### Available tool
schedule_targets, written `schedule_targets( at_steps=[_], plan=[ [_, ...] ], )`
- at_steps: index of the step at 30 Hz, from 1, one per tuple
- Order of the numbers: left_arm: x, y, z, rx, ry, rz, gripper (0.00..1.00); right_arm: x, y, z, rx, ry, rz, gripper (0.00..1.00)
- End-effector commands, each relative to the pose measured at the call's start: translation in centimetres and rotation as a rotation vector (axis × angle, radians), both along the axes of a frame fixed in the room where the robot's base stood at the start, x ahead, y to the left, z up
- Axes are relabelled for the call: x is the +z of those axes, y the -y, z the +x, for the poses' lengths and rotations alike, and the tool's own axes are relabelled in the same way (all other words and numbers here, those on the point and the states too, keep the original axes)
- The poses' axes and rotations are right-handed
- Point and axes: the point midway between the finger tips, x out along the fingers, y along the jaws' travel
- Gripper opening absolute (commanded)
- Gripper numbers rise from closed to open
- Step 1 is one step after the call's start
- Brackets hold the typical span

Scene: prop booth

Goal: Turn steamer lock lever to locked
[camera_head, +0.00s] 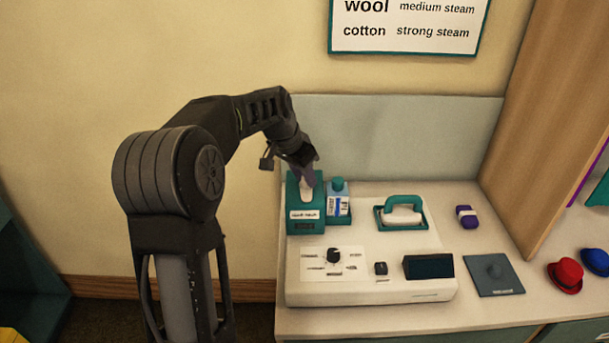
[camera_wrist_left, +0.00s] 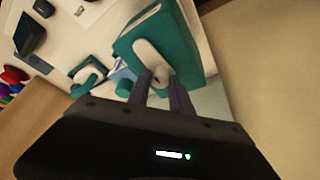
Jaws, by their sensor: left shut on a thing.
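The steamer (camera_head: 375,265) is a white station on the table, with a teal block (camera_head: 306,223) at its back left. The block carries a white, rounded lever part (camera_head: 306,192), which also shows in the left wrist view (camera_wrist_left: 148,52). My left gripper (camera_head: 307,176) reaches down to the block from the upper left. In the left wrist view, its two fingers (camera_wrist_left: 165,80) are shut on the lever at the white part. My right gripper is not in view.
A blue-and-white bottle (camera_head: 338,204) stands just right of the block. A teal-handled iron (camera_head: 402,211), a black dial (camera_head: 333,256) and a dark display (camera_head: 428,267) are on the steamer. A purple item (camera_head: 467,217), a grey pad (camera_head: 494,274) and small hats (camera_head: 565,276) lie right.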

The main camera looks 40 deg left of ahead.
Motion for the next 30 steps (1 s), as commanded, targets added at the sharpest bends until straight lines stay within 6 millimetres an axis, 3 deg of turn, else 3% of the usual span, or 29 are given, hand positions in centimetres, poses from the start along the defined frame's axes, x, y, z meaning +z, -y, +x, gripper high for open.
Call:
schedule_targets(
  at_steps=[14,30],
  plan=[
    [0.13,0.22,0.04,0.187,0.001,0.000,0.00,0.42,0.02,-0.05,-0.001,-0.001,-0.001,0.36],
    [0.08,0.49,0.22,0.674,0.003,0.003,0.00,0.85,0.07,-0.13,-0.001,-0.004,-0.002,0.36]
  ],
)
